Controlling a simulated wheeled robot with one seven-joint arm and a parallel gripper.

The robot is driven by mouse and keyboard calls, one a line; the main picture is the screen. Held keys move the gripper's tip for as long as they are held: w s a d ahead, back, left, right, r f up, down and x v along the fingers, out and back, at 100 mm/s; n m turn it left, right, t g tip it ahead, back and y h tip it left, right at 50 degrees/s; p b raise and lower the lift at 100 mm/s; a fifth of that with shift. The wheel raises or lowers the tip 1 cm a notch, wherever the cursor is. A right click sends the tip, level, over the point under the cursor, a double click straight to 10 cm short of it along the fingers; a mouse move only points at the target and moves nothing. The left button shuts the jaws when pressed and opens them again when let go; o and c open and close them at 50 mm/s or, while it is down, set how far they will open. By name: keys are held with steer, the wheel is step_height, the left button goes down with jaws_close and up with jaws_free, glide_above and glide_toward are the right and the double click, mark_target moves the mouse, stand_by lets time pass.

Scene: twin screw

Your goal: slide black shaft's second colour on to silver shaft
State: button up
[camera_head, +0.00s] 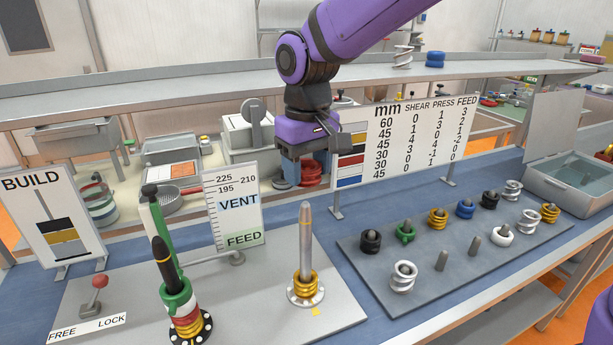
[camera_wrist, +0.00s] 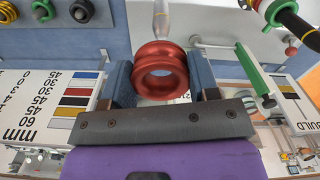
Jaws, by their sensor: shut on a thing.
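My gripper (camera_head: 309,172) is shut on a red grooved ring (camera_head: 312,174). In the wrist view the red ring (camera_wrist: 160,72) sits between the two blue-grey fingers, its hole facing the camera. The silver shaft (camera_head: 305,240) stands upright with a yellow coil (camera_head: 304,284) at its foot on a white dotted base. The ring is above and apart from the silver shaft in the head view; in the wrist view the shaft's tip (camera_wrist: 161,20) shows just past the ring's edge. The tilted black shaft (camera_head: 162,262) carries a green collar (camera_head: 178,300) above red, white and yellow pieces.
A grey peg tray (camera_head: 365,275) at right holds several coloured collars, springs and bare pegs. The VENT/FEED gauge board (camera_head: 232,210) and green post (camera_head: 155,215) stand left of the silver shaft. A number board (camera_head: 410,140) stands behind. A red-knobbed lever (camera_head: 97,285) is front left.

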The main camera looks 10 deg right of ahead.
mark_target(307, 203)
steer(key=shift+a+f, duration=0.1)
steer(key=shift+f, duration=3.45)
steer(key=shift+f, duration=0.15)
steer(key=shift+f, duration=2.15)
steer(key=o, duration=1.1)
step_height(307, 203, up, 11)
steer(key=shift+f, duration=0.1)
